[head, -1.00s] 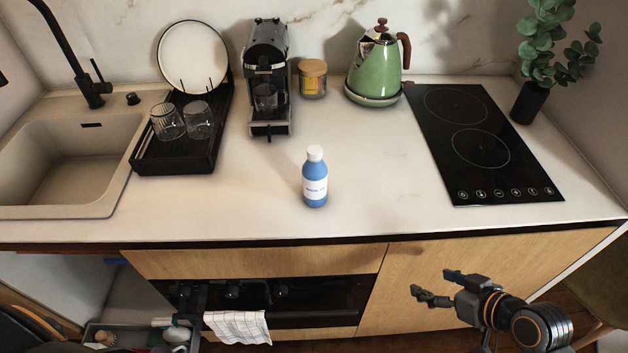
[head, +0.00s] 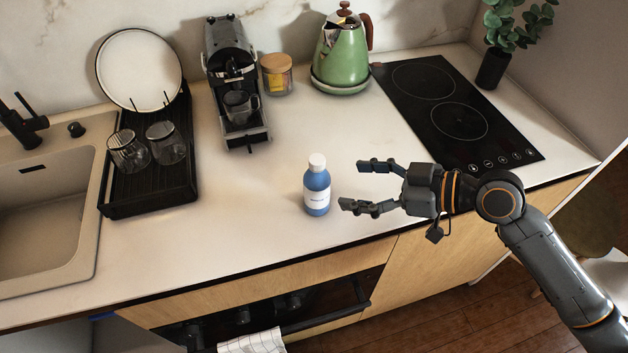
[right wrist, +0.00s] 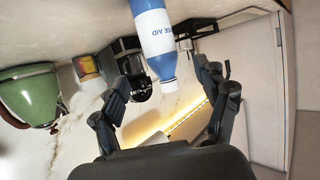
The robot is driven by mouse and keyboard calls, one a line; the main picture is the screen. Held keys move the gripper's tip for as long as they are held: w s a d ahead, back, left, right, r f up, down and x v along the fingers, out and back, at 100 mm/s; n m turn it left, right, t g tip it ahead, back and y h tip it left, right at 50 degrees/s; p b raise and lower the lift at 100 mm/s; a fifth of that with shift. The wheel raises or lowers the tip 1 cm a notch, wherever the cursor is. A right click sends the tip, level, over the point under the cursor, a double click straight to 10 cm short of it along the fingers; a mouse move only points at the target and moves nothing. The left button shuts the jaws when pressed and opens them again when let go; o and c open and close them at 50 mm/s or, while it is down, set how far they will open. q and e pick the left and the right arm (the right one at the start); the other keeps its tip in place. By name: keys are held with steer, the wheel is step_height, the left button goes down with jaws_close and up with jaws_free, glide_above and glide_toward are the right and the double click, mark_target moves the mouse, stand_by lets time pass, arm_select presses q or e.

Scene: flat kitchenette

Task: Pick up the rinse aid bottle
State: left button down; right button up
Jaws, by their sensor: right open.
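The rinse aid bottle (head: 317,190) is blue with a white cap and white label. It stands upright on the counter, near its front edge. My right gripper (head: 350,186) is open and empty, just to the right of the bottle, with its fingers pointing at it. In the right wrist view the bottle (right wrist: 156,38) appears cap-down, beyond and between the open fingers (right wrist: 168,90), with "SE AID" readable on its label. The fingers look apart from the bottle. My left gripper is not in view.
A coffee machine (head: 232,80), a lidded jar (head: 277,76) and a green kettle (head: 342,52) stand behind the bottle. A black dish rack (head: 150,185) with glasses and the sink (head: 45,215) are left. The black hob (head: 450,110) is right. The counter around the bottle is clear.

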mark_target(329, 181)
steer(key=x, duration=0.3)
steer(key=shift+w+a+p, duration=0.1)
steer(key=shift+a+p, duration=0.2)
steer(key=shift+w+a+f, duration=0.1)
steer(key=shift+a, duration=0.15)
steer(key=p+x, duration=0.2)
steer(key=x, duration=0.2)
steer(key=shift+a+p, duration=0.15)
steer(key=shift+p, duration=0.15)
steer(key=shift+w+a+f, duration=0.15)
steer(key=shift+a, duration=0.1)
steer(key=shift+d, duration=0.1)
steer(key=c, duration=1.5)
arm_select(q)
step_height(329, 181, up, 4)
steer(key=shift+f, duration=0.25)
